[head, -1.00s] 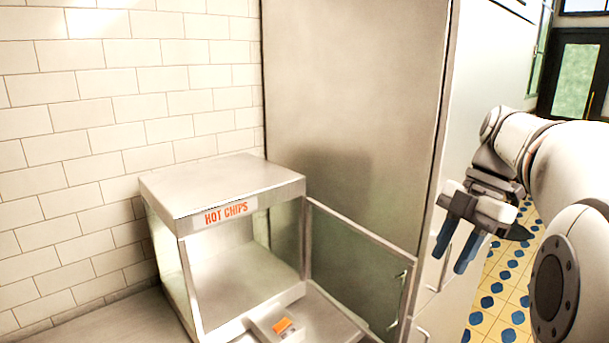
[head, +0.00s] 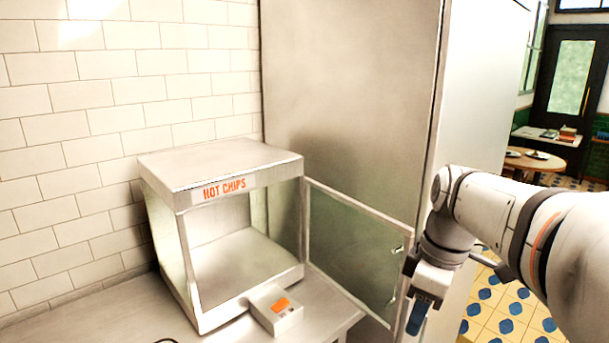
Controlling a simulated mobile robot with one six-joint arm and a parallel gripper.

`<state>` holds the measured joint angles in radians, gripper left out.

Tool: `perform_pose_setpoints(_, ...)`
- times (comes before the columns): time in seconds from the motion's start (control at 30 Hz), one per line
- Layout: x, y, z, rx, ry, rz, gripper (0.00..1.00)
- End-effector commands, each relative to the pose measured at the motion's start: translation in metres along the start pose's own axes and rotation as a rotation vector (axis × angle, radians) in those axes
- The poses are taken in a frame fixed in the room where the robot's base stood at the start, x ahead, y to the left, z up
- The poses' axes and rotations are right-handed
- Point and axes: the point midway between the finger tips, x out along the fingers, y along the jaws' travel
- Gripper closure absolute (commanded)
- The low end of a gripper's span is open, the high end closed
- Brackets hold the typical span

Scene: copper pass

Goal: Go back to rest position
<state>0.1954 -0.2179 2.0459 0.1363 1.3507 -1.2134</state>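My gripper (head: 418,316) hangs at the right of the head view, pointing down, just right of the open glass door. It is seen from the side, with one blue finger showing, so its opening cannot be judged. The cabinet looks empty inside. A small white box (head: 276,311) with an orange patch sits on the counter in front of the cabinet.
A tall steel cabinet (head: 350,95) stands behind the door. The steel counter (head: 120,312) runs along the tiled wall. At the right are a yellow and blue tiled floor (head: 510,307), a round wooden table (head: 535,160) and a dark door (head: 572,75).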

Motion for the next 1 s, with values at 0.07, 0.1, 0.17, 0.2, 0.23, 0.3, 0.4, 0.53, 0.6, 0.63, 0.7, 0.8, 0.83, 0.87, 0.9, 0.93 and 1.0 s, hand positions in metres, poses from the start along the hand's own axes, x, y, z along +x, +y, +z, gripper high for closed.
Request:
perform_pose_setpoints(0.07,0.031,-0.013,0.003,0.149,-0.006,0.043,0.68)
perform_pose_setpoints(0.1,0.043,-0.018,0.004,0.231,-0.003,0.068,0.68)
perform_pose_setpoints(0.17,0.062,-0.026,0.007,0.353,0.004,0.102,0.68)
perform_pose_setpoints(0.2,0.074,-0.032,0.009,0.433,0.015,0.125,0.68)
perform_pose_setpoints(0.23,0.083,-0.035,0.01,0.49,0.022,0.141,0.68)
perform_pose_setpoints(0.3,0.102,-0.043,0.014,0.618,0.046,0.174,0.68)
perform_pose_setpoints(0.4,0.124,-0.053,0.018,0.768,0.084,0.209,0.68)
perform_pose_setpoints(0.53,0.142,-0.061,0.022,0.897,0.123,0.234,0.68)
perform_pose_setpoints(0.6,0.146,-0.062,0.024,0.935,0.137,0.24,0.68)
perform_pose_setpoints(0.63,0.147,-0.062,0.025,0.947,0.14,0.241,0.68)
perform_pose_setpoints(0.7,0.148,-0.062,0.026,0.96,0.144,0.243,0.68)
perform_pose_setpoints(0.8,0.148,-0.062,0.026,0.963,0.144,0.243,0.68)
perform_pose_setpoints(0.83,0.148,-0.062,0.026,0.963,0.144,0.243,0.68)
perform_pose_setpoints(0.87,0.147,-0.062,0.026,0.963,0.144,0.243,0.68)
perform_pose_setpoints(0.9,0.147,-0.062,0.026,0.962,0.144,0.242,0.68)
perform_pose_setpoints(0.93,0.147,-0.062,0.026,0.962,0.144,0.242,0.68)
perform_pose_setpoints(1.0,0.147,-0.062,0.026,0.962,0.144,0.242,0.68)
